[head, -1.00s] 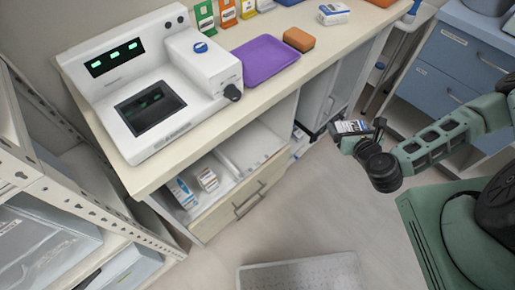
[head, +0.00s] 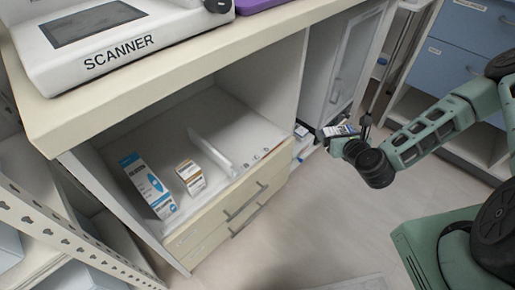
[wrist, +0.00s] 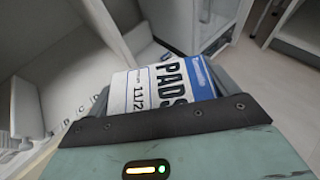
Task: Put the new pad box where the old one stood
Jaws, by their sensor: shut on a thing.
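In the wrist view the pad box (wrist: 160,86) is white with a blue end and reads "PADS" and "11/2", the rest cut off. I cannot tell which spot the old pad box had.
The counter edge (head: 200,72) overhangs the drawer, with the scanner (head: 105,38) on top. A perforated shelf rail (head: 70,243) stands at the left. A cabinet with a glazed door (head: 345,70) is behind my gripper. The floor (head: 300,230) in front is clear.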

